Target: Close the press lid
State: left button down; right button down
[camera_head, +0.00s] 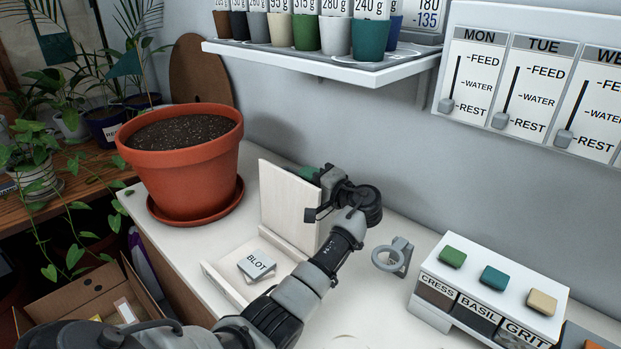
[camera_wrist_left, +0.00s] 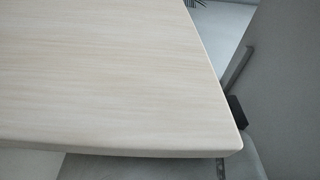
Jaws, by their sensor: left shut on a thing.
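The press has a pale wooden lid (camera_head: 284,207) standing nearly upright at the back of its low base (camera_head: 226,283). A small stack marked BLOT (camera_head: 257,264) lies on the base, in front of the lid. My left gripper (camera_head: 316,196) is at the lid's right edge and is shut on the lid. The exact finger contact is partly hidden. The left wrist view shows the lid's broad face (camera_wrist_left: 100,70) close up, with a dark fingertip (camera_wrist_left: 237,107) beside its edge. My right gripper is not in view.
A large terracotta pot (camera_head: 190,165) on a saucer stands left of the press. A grey ring holder (camera_head: 391,257) and a seed dispenser with coloured buttons (camera_head: 490,290) stand to the right. A shelf of cups (camera_head: 320,68) hangs above. A cardboard box (camera_head: 95,295) is at lower left.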

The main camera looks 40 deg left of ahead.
pick_arm(q)
jog(key=s+n+b, duration=0.5)
jog(key=s+n, duration=0.1)
jog(key=s, duration=0.5)
jog(key=shift+a+n, duration=0.3)
jog(key=shift+a, duration=0.1)
jog(key=shift+r, duration=0.15)
jog(key=c, duration=1.1)
grip_release()
jog(key=shift+w, duration=0.3)
jog(key=shift+s, duration=0.1)
jog(key=d, duration=0.3)
jog(key=d+b, duration=0.1)
jog(key=d, duration=0.3)
jog(key=s+d, duration=0.1)
jog(key=d, duration=0.3)
jog(key=shift+b, duration=0.3)
